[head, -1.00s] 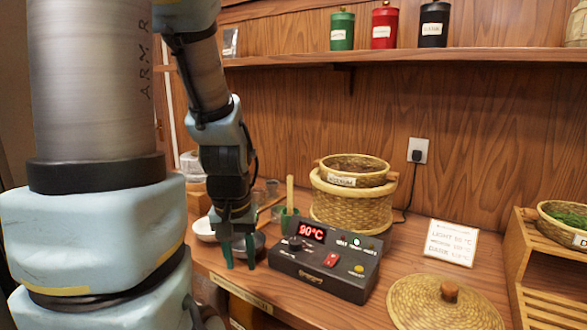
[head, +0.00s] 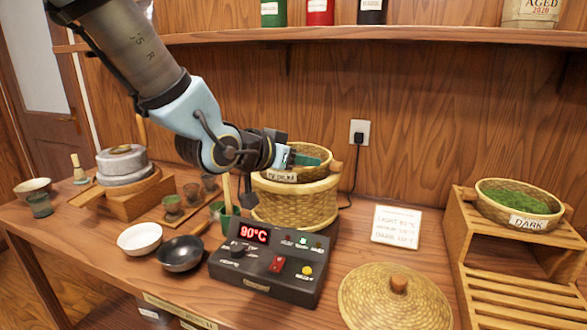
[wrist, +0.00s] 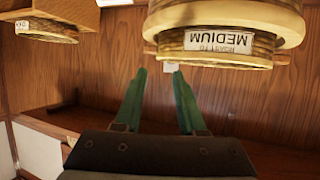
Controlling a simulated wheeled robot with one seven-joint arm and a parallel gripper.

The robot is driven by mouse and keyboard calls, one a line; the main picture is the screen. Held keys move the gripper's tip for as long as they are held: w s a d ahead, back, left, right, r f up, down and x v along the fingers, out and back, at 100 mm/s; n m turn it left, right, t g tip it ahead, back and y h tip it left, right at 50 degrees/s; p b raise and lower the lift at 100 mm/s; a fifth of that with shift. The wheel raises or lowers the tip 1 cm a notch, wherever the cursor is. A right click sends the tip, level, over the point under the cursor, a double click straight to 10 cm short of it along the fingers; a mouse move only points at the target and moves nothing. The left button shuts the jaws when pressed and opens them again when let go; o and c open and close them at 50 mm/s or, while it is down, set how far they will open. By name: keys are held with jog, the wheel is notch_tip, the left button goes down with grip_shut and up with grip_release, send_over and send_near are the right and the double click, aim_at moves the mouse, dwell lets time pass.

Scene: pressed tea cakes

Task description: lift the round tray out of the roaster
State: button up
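The round woven tray (head: 322,172), labelled MEDIUM, sits in the top of the wicker roaster (head: 295,208) behind the control box. My gripper (head: 312,156) reaches in from the left, and its green fingers overlap the tray's opening in the head view. In the wrist view my gripper (wrist: 160,72) has its two fingers apart with nothing between them. The tray (wrist: 165,52) and roaster (wrist: 225,22) appear upside down there, just past the fingertips. Contact with the tray cannot be told. My wrist hides the tray's left side.
The control box (head: 272,262) reads 90°C. A woven lid (head: 395,305) lies front right. A DARK tray (head: 528,220) stands on a wooden rack (head: 480,250). White (head: 140,237) and black (head: 180,254) bowls lie left. A shelf (head: 400,38) runs above; a cord (head: 357,172) hangs behind.

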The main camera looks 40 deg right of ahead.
jog(key=shift+f+p+x, duration=0.15)
jog(key=shift+p+x, duration=0.15)
jog(key=shift+x, duration=1.45)
jog(key=shift+f+p+x, duration=0.15)
jog(key=shift+p+x, duration=0.15)
jog(key=shift+x, duration=1.45)
jog(key=shift+a, duration=0.15)
grip_shut()
